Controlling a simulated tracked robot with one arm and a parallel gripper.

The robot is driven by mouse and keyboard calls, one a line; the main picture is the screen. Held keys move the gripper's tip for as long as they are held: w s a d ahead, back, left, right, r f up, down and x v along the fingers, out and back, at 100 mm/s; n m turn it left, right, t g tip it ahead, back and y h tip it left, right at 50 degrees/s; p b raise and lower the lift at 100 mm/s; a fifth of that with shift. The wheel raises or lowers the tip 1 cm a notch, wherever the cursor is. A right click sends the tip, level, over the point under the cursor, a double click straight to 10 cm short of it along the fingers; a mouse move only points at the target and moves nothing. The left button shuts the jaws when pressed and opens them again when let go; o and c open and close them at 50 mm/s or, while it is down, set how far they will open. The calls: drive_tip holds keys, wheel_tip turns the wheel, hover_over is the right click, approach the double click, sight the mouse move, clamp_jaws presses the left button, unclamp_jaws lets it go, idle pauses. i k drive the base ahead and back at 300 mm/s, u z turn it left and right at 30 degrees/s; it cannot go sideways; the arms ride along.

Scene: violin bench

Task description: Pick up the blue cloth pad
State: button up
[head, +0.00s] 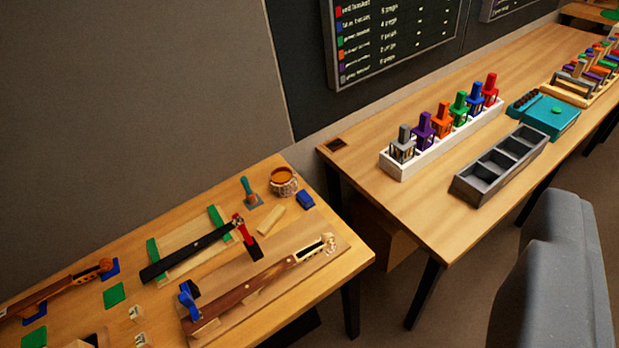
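Several blue things lie on the near wooden bench at the lower left. A small, thick blue block or folded pad (306,200) lies near the bench's right corner, beside a round pot (284,181). A flat blue pad (111,268) shows at the left, partly under the scroll end of a violin neck (60,290). Another flat blue patch (36,313) lies under that neck. I cannot tell from texture which one is cloth. My gripper is not visible in this view.
A violin neck on a board (262,282), a blue clamp (188,299), a black fingerboard (185,254) and green pads (114,295) crowd the bench. A second bench (425,215) holds coloured tools in a white rack (400,172) and a grey tray (470,190). A large grey shape (560,270) fills the lower right.

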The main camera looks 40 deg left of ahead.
sight(304, 199)
drive_tip(key=u, duration=0.55)
drive_tip(key=i, duration=1.05)
drive_tip(key=u, duration=0.9)
drive_tip(key=i, duration=0.25)
drive_tip(key=u, duration=0.15)
